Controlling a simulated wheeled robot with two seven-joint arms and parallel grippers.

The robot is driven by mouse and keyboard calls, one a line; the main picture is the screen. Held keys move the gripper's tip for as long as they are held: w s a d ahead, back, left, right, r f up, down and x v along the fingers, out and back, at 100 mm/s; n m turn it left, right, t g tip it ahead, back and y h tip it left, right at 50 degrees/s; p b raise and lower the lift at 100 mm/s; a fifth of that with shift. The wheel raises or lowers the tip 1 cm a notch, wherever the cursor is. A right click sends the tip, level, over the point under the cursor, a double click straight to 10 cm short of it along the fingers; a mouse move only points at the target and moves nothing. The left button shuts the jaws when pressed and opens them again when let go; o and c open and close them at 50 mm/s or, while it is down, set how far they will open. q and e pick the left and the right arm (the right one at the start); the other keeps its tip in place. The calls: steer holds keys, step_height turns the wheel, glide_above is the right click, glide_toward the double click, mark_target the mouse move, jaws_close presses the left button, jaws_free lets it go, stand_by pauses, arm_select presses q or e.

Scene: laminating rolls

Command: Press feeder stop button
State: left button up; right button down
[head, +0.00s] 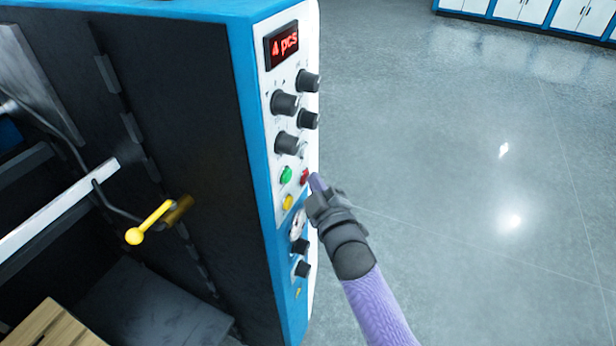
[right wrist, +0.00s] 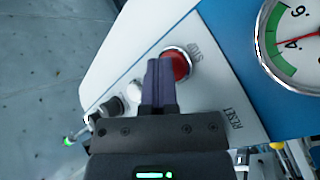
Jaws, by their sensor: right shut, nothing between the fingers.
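The red stop button (head: 304,175) is on the white control panel (head: 292,60) of the blue machine, right of a green button (head: 286,175). In the right wrist view the red button (right wrist: 181,62) has a silver ring and a STOP label beside it. My right gripper (head: 317,183) is shut and empty, with its fingertips right at the red button. In the right wrist view its fingers (right wrist: 160,68) cover the button's left part. I cannot tell whether they touch it or whether it is pressed in. My left gripper is not in view.
A yellow button (head: 287,202), several black knobs (head: 285,103) and a red "4 pcs" display (head: 284,45) share the panel. A round gauge (right wrist: 292,40) is near the STOP button. A yellow-knobbed lever (head: 150,222) sticks out at left. The floor right of the machine is clear.

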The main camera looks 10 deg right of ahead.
steer(key=shift+s+d+p, duration=0.45)
steer(key=shift+d, duration=0.2)
steer(key=s+d+p, duration=0.1)
steer(key=d, duration=0.1)
steer(key=s+d+p, duration=0.1)
steer(key=s+d, duration=0.1)
steer(key=shift+d, duration=0.1)
steer(key=shift+w, duration=0.1)
stand_by(0.6)
